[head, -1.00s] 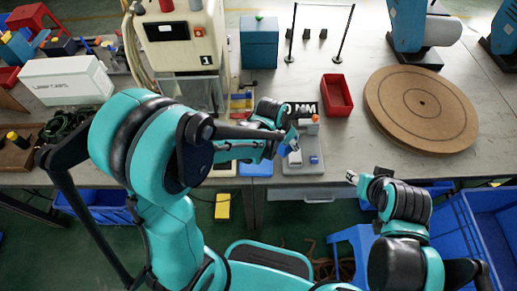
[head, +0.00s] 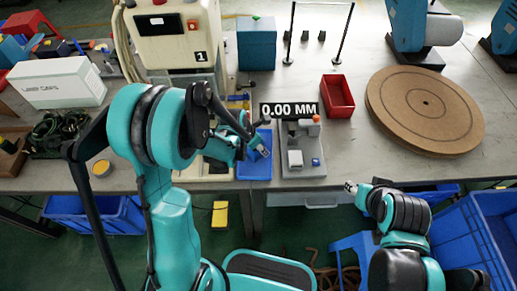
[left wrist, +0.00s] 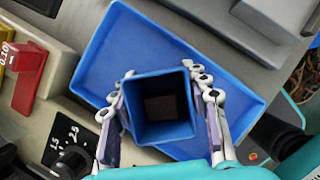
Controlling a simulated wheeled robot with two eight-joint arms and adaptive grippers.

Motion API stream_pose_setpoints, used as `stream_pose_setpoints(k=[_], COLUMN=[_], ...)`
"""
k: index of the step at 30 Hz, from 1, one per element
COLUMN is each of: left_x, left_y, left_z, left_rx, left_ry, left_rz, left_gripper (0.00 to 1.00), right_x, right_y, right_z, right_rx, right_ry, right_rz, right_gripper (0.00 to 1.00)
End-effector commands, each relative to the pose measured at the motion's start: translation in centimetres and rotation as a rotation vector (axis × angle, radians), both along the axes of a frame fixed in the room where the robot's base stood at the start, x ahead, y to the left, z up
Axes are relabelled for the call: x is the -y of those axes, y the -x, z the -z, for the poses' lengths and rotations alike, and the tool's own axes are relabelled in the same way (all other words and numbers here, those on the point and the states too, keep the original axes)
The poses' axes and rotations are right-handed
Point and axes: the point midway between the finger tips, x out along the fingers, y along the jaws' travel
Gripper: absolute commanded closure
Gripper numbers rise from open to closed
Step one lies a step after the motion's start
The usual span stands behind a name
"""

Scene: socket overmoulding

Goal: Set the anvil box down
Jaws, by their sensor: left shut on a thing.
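My left gripper (head: 254,146) is shut on a small blue open-topped box (head: 262,150), which I take as the anvil box. In the left wrist view the fingers (left wrist: 160,118) clasp the box (left wrist: 165,134) from both sides, and a dark brown patch shows inside it. The box is over a shallow blue tray (head: 252,174) on the front part of the bench; the tray also shows in the left wrist view (left wrist: 215,88). I cannot tell whether the box touches the tray. My right gripper (head: 350,187) is in front of the bench, away from the box; its opening is unclear.
A grey gauge fixture (head: 290,172) with a "0.00 MM" display (head: 289,110) stands right of the tray. A red bin (head: 337,97) and a round brown board (head: 424,110) are farther right. A machine marked 1 (head: 172,40) stands behind the tray.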

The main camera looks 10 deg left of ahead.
Motion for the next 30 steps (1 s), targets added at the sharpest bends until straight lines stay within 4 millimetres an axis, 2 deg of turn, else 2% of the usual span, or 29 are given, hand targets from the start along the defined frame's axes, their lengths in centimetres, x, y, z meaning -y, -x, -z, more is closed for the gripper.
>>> stream_pose_setpoints(k=[8,9,10,21,26,30], left_x=[0.0,0.0,0.0,0.0,-0.5,-1.2], left_y=[0.0,0.0,0.0,0.0,0.8,1.9], left_z=[0.1,0.2,0.1,-0.3,-2.8,-5.9], left_rx=[0.0,0.0,0.0,0.0,0.0,0.0], left_ry=[0.0,0.0,0.0,0.0,0.0,0.0], left_rz=[0.0,0.0,0.0,0.0,-0.001,-0.001], left_gripper=[0.83,0.52,0.46,0.46,0.46,0.46], right_x=[0.0,0.0,0.0,0.0,0.0,0.0], right_y=[0.0,0.0,0.0,0.0,0.0,0.0], right_z=[0.1,0.2,0.1,-0.4,-1.5,-2.9], right_rx=[0.0,0.0,0.0,0.0,0.0,0.0], right_ry=[0.0,0.0,0.0,0.0,0.0,0.0], right_rz=[0.0,0.0,0.0,0.0,0.0,0.0], right_gripper=[0.58,0.58,0.58,0.58,0.58,0.58])
